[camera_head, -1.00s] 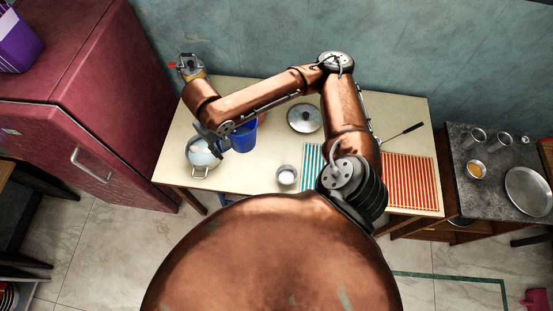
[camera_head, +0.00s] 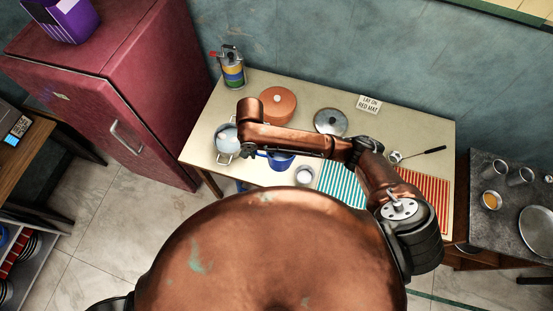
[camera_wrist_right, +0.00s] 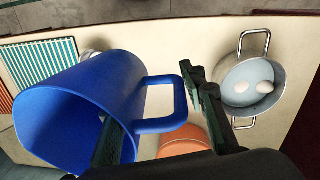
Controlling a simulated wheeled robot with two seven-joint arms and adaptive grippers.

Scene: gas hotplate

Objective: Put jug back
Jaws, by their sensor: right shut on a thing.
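The blue jug (camera_head: 281,161) is in my right gripper (camera_head: 252,151), near the table's front edge in the head view. My forearm hides part of the jug there. In the right wrist view the jug (camera_wrist_right: 75,95) is large, with its open mouth toward the lower left and its handle to the right. One finger of my right gripper (camera_wrist_right: 153,97) reaches inside the jug's mouth and the other is outside by the handle. Whether the jug touches the table is not clear. My left gripper is not in view.
A pale pot (camera_head: 227,142) with white round things in it stands left of the jug. An orange-brown pot (camera_head: 278,103), a lid (camera_head: 330,122) and a gas can (camera_head: 232,72) are farther back. A small cup (camera_head: 304,175), striped mats and a ladle are to the right.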

